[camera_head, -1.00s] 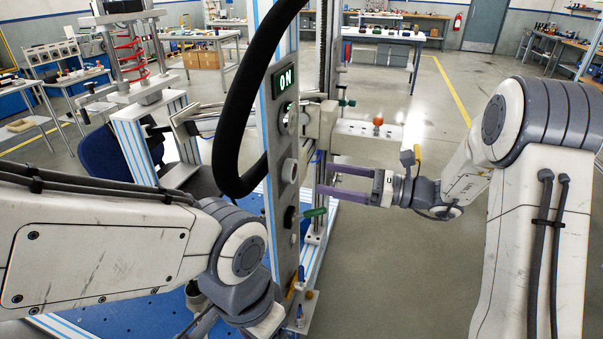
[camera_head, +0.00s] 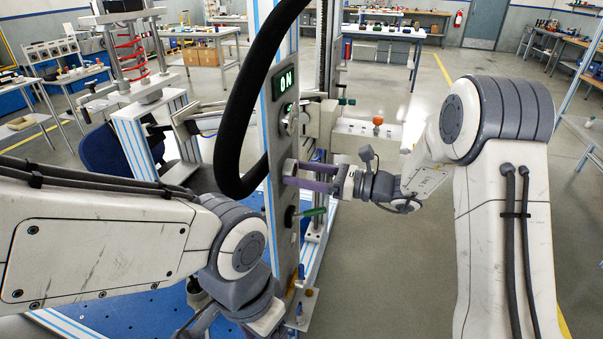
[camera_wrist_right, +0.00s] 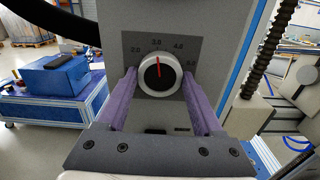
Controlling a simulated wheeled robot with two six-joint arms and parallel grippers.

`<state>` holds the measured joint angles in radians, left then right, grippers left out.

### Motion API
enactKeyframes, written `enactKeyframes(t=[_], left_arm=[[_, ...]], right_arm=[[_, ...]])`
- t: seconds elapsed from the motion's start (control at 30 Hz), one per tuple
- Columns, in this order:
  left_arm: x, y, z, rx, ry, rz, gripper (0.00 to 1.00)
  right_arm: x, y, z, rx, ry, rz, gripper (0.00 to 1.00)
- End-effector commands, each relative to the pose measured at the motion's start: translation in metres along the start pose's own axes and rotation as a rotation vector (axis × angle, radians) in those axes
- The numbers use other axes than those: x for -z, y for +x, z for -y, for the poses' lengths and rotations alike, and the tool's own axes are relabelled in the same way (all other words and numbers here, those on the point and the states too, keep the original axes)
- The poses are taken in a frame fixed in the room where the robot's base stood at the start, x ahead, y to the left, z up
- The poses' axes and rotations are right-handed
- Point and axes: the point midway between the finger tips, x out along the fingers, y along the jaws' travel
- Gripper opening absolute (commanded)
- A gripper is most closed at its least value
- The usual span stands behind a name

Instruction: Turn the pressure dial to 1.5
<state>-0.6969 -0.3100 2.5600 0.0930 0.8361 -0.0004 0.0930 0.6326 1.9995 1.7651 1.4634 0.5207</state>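The pressure dial (camera_wrist_right: 160,74) is a round knob with a white rim and a red pointer on a grey panel. The pointer aims almost straight up, near the 3.0 mark. The marks 2.0, 3.0, 4.0 and 5.0 show; the lower left of the scale is hidden by a finger. My right gripper (camera_wrist_right: 160,84) has its purple fingers apart, one on each side of the dial. I cannot tell whether they touch it. In the head view the right gripper (camera_head: 289,174) reaches the panel and hides most of the dial. My left gripper is out of view.
A thick black hose (camera_head: 236,125) curves in front of the panel's left side. Open floor lies to the right.

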Motion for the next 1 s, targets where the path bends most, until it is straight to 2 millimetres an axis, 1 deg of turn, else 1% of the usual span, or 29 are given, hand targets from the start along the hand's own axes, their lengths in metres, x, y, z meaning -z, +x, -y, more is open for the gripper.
enactKeyframes(t=[0.27, 0.47, 0.67, 1.0], left_arm=[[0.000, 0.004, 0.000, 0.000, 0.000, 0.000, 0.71], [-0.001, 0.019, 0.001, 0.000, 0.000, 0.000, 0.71], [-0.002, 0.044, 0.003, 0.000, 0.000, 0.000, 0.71], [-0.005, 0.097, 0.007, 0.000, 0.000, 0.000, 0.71]], right_arm=[[0.001, -0.001, 0.000, -0.001, -0.019, 0.000, 0.13], [0.003, -0.001, 0.000, -0.001, -0.104, 0.001, 0.13], [0.006, -0.001, 0.000, 0.000, -0.258, 0.001, 0.13], [0.007, -0.001, 0.000, -0.001, -0.580, 0.002, 0.13]])
